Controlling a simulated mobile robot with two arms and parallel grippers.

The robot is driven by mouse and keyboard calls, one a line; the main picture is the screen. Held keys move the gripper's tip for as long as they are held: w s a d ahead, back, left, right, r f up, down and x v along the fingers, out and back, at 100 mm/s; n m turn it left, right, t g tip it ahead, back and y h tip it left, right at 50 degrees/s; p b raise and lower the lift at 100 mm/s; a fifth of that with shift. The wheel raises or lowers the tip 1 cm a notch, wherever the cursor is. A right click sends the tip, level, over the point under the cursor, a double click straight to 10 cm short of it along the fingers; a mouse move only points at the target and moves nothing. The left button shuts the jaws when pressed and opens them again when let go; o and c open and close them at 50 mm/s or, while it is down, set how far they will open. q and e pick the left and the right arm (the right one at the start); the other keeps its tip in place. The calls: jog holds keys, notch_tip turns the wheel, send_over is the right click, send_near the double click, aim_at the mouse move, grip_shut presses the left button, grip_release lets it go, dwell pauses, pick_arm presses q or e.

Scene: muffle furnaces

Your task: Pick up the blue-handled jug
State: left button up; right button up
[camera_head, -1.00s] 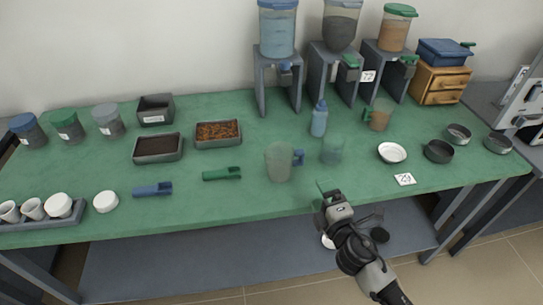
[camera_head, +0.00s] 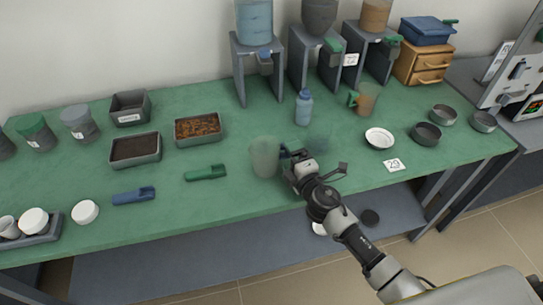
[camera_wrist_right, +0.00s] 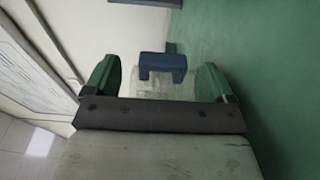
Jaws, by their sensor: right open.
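The blue-handled jug (camera_head: 264,157) is translucent and stands upright on the green table near its front edge. Its blue handle points right, toward my right gripper (camera_head: 293,163), which is just right of the jug and partly hides the handle. In the right wrist view, the blue handle (camera_wrist_right: 162,67) lies ahead, between and beyond the two green fingertips of my right gripper (camera_wrist_right: 158,85). The fingers are apart with nothing between them. The clear jug body (camera_wrist_right: 163,90) is faint behind the handle. My left gripper is not in view.
A green scoop (camera_head: 205,173) lies left of the jug. A white dish (camera_head: 379,139) is to the right.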

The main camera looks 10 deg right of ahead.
aim_at(286, 152)
jog(key=w, duration=0.3)
jog(key=shift+w+a+f, duration=0.2)
jog(key=shift+w+a, duration=0.1)
jog(key=c, duration=1)
